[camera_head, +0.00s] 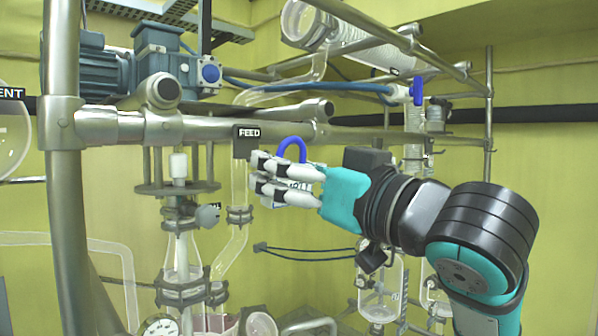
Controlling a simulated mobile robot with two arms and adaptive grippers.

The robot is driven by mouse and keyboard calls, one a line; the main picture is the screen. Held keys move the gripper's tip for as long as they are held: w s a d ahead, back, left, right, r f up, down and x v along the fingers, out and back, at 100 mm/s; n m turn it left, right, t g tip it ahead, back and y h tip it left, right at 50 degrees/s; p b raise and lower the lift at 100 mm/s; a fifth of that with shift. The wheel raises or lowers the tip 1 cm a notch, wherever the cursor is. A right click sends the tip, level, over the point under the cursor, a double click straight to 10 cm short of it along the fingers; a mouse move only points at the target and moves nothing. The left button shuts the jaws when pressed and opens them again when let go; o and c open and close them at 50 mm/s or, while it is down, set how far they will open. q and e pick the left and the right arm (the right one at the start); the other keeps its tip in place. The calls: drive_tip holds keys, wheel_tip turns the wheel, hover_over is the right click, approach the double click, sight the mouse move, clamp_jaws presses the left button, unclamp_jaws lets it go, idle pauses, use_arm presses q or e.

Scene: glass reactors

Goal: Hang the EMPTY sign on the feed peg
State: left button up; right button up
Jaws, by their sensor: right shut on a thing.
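My right gripper (262,178) reaches in from the right, its fingers closed on a small sign. The sign's blue loop (292,146) stands up above the fingers. The fingers hide most of the sign's plate, and I cannot read its lettering. A dark FEED label (249,133) is on the horizontal steel rail, just left of and above the blue loop. The loop looks apart from the label in the picture; the depth between them is unclear. I cannot make out the feed peg clearly. My left gripper is not in view.
A steel frame post (65,180) stands at left, with a blue-grey motor (150,60) above. A glass vessel (182,255) and glass tubing stand below the rail. A glass condenser (350,40) hangs above. A blue-handled valve (417,91) is at upper right.

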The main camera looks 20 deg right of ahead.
drive_tip(key=f+x, duration=0.1)
drive_tip(key=x, duration=0.6)
drive_tip(key=shift+w+f, duration=0.3)
drive_tip(key=shift+w, duration=0.1)
idle(0.6)
drive_tip(key=shift+a, duration=0.15)
drive_tip(key=shift+w+f+b, duration=0.15)
drive_tip(key=shift+f+b, duration=0.15)
drive_tip(key=shift+f, duration=0.3)
idle(0.6)
idle(0.4)
drive_tip(key=o, duration=1.3)
drive_tip(key=shift+c, duration=1.2)
